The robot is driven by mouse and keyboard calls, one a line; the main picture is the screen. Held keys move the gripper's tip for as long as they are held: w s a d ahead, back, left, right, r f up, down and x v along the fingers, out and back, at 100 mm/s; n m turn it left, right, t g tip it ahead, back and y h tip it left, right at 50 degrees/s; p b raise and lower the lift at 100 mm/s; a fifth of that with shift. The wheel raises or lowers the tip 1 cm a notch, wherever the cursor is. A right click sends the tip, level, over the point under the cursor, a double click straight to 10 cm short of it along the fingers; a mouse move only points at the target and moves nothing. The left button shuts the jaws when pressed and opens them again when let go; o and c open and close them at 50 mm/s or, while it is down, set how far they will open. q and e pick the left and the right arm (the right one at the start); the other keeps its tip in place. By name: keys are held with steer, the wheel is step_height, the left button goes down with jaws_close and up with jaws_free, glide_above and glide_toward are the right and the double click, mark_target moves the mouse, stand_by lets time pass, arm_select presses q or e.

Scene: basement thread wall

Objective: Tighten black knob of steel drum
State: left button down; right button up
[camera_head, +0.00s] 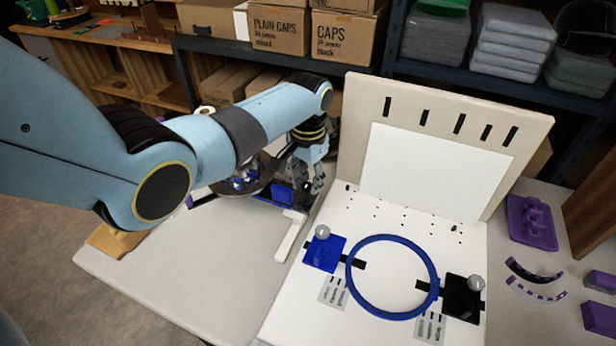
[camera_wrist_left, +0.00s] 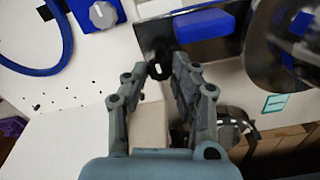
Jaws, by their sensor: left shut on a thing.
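The steel drum (camera_head: 258,180) is a dark, shiny round thing with blue parts, partly hidden behind my left arm in the head view. It also shows at the upper right of the left wrist view (camera_wrist_left: 272,62). The black knob (camera_wrist_left: 157,69) shows between the fingertips of my left gripper (camera_wrist_left: 158,70) in the wrist view. My left gripper (camera_head: 307,188) points down beside the drum's stand and is shut on the knob. My right gripper is not in view.
A white board with a blue ring (camera_head: 350,285) and grey knobs (camera_head: 322,231) stands right of my left gripper. A white lever (camera_head: 290,236) lies in front of it. Purple parts (camera_head: 532,222) lie at the right. Boxes (camera_head: 278,28) fill the shelf behind. The table's front left is clear.

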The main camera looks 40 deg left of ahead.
mark_target(308, 184)
arm_select(q)
steer(key=c, duration=1.1)
jaws_free()
step_height(308, 184, up, 12)
steer(key=shift+f, duration=0.1)
